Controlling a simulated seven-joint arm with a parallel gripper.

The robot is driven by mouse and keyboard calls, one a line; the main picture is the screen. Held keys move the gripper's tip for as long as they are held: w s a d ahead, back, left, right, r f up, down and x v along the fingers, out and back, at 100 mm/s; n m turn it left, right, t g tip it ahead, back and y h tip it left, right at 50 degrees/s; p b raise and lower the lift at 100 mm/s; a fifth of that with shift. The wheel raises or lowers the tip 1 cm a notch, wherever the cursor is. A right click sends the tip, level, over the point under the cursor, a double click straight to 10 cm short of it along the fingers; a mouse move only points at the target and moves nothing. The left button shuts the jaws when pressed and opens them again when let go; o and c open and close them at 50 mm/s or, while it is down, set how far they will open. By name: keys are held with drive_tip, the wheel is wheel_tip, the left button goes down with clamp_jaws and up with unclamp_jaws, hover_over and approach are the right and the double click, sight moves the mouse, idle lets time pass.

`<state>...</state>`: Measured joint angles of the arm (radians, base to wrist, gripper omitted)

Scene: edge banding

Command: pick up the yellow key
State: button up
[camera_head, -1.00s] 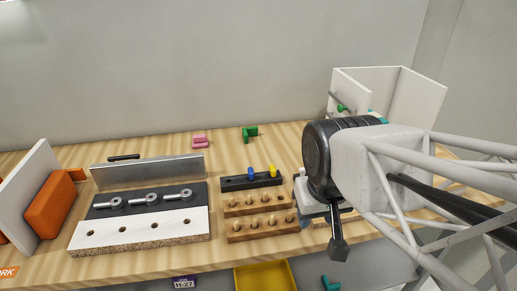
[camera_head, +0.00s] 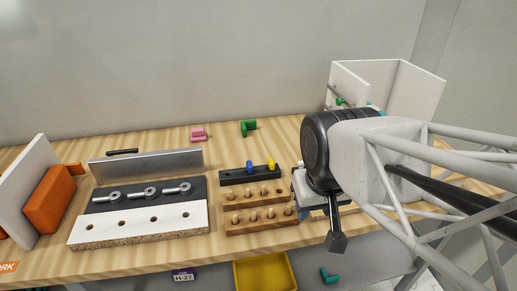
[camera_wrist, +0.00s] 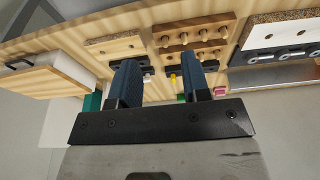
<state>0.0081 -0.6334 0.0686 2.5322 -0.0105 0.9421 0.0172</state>
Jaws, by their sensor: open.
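The yellow key (camera_head: 271,164) stands upright in a black holder block (camera_head: 236,177), to the right of a blue key (camera_head: 249,167). In the wrist view, the yellow key (camera_wrist: 173,83) shows as a small piece between the two dark blue fingers. My gripper (camera_wrist: 160,64) is open and nothing is held between its fingers. The fingers point toward the holder area, and the key looks apart from both.
Wooden peg blocks (camera_head: 262,225) stand in front of the holder. A pink piece (camera_head: 198,134) and a green piece (camera_head: 248,128) sit behind. A white open box (camera_head: 415,92) stands at back right.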

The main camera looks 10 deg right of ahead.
drive_tip(key=shift+o, duration=0.8)
drive_tip(key=n+t, duration=0.8)
drive_tip(key=n, duration=1.9)
hover_over(271, 167)
drive_tip(key=s+d, duration=0.1)
drive_tip(key=s, duration=1)
wheel_tip(271, 167, down, 9)
drive_tip(key=w+f+n, duration=0.1)
drive_tip(key=w+n, duration=0.1)
drive_tip(key=w+f+n+t, duration=0.1)
drive_tip(key=f+n, duration=0.1)
drive_tip(key=n, duration=0.1)
drive_tip(key=w+f+n+t, duration=0.1)
drive_tip(key=w+n, duration=0.1)
drive_tip(key=shift+w+a+f+n, duration=0.1)
drive_tip(key=shift+w+f+n, duration=0.2)
drive_tip(key=shift+f+n, duration=0.1)
drive_tip(key=shift+w+f+n+t, duration=0.45)
drive_tip(key=shift+n+t, duration=0.05)
drive_tip(key=shift+n, duration=0.2)
